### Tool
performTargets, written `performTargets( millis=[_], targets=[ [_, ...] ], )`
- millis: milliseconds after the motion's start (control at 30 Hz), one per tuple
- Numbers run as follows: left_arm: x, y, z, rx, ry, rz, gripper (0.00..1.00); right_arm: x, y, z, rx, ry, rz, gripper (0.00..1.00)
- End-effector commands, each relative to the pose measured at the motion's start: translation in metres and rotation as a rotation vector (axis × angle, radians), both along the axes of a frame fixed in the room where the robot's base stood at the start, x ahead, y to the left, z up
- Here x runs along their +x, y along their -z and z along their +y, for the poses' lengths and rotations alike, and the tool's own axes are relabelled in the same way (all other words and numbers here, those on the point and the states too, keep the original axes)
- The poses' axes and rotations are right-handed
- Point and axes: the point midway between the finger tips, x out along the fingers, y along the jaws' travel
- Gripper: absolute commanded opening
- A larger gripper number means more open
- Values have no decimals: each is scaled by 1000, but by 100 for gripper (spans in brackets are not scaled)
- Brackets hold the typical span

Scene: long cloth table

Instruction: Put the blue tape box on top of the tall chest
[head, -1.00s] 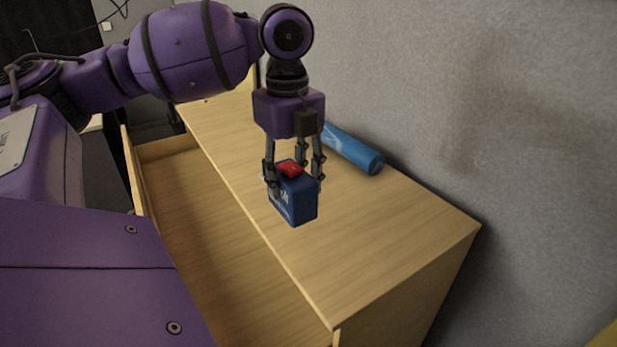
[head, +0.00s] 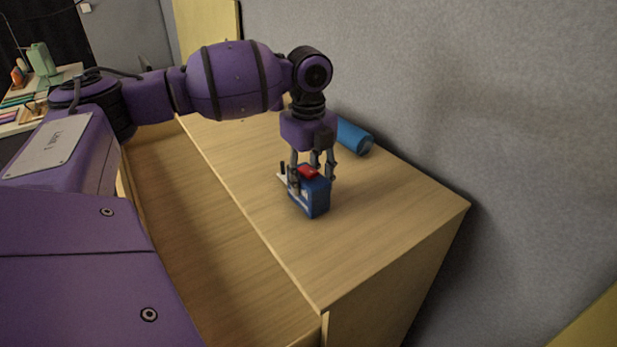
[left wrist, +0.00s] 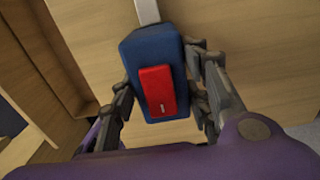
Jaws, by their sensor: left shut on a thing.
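My left gripper (head: 313,174) is shut on the blue tape box (head: 314,197), with its fingers around the box's upper part. The box is upright, blue, with a red piece on top and a pale strip sticking out at one side. It is over the top of the wooden chest (head: 385,215); whether its base touches the wood I cannot tell. In the left wrist view the box (left wrist: 140,52) sits between the fingers, its red piece (left wrist: 157,91) facing the camera. My right gripper is not in view.
A blue cylinder (head: 354,136) lies on the chest top near the grey wall (head: 450,90). An open drawer (head: 200,225) runs along the chest's left side. The chest top towards the near right corner is clear. A cluttered table (head: 20,110) stands far left.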

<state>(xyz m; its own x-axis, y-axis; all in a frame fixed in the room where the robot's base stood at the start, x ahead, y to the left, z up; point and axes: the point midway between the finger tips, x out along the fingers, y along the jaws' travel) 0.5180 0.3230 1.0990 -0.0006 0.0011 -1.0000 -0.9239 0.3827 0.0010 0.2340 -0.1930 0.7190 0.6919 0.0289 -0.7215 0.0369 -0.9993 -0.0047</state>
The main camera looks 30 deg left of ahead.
Motion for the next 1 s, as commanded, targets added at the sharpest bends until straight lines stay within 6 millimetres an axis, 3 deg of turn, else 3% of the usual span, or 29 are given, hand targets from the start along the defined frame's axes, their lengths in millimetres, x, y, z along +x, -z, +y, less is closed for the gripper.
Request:
performTargets(
  millis=[333, 367, 500, 833, 1000],
  targets=[
    [0, 2, 0, -2, 0, -4, 5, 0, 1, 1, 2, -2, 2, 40],
    [0, 3, 0, -1, 0, -3, 44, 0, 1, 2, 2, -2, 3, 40],
    [0, 2, 0, -1, 0, -2, 62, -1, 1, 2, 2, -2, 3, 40],
    [0, 1, 0, 0, 0, -3, 62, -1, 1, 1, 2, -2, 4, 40],
    [1, -17, 0, -2, 0, -6, 62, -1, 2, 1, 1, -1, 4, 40]
  ],
)
